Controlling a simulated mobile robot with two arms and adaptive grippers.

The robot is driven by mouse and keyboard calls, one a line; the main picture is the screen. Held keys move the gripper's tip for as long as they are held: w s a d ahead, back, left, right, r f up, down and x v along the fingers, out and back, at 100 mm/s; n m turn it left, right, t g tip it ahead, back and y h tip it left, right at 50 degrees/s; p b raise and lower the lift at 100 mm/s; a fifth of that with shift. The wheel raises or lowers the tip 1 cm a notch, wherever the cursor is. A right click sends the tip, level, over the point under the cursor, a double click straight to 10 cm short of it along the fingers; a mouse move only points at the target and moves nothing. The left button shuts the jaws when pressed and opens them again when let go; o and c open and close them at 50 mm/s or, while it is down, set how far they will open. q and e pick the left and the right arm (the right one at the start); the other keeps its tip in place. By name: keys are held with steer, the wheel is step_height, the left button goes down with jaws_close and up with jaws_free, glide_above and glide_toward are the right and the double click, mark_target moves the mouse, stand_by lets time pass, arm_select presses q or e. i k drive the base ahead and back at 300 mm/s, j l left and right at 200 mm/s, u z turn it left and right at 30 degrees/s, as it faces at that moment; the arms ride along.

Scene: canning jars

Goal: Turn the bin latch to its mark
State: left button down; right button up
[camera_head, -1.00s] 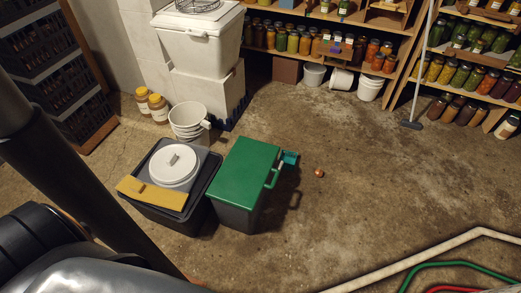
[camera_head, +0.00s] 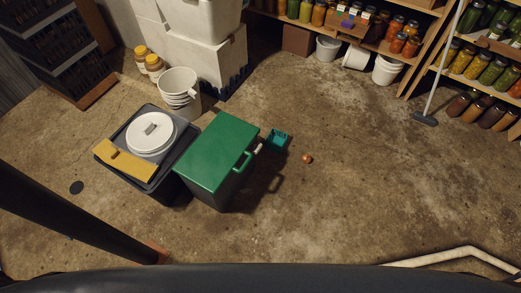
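A dark bin with a green lid (camera_head: 218,152) stands on the concrete floor near the middle of the view. A green loop handle (camera_head: 243,163) shows on its right side. A small white piece (camera_head: 258,148) is at the bin's right edge, and I cannot tell whether it is the latch. No latch mark is clear to see. A small teal open-topped thing (camera_head: 277,139) is just right of the white piece; I cannot tell whether it is attached to the bin. Neither of my grippers is in view.
Left of the bin is a dark tub (camera_head: 165,171) with a white round lid (camera_head: 151,133) and a yellow piece (camera_head: 123,161) on it. White buckets (camera_head: 178,85) stand behind. A small orange-brown round thing (camera_head: 307,158) lies to the right, where the floor is mostly clear.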

mark_target(256, 148)
steer(key=i+l+u, duration=0.1)
steer(key=u, duration=0.8)
steer(key=l+u, duration=0.3)
steer(key=l, duration=0.3)
steer(key=l+u, duration=0.25)
steer(key=l, duration=0.4)
steer(key=l+u, duration=0.3)
steer(key=l, duration=0.3)
steer(key=k+l+u, duration=0.25)
steer(key=l, duration=0.3)
steer(key=i+l, duration=0.05)
steer(key=i, duration=0.05)
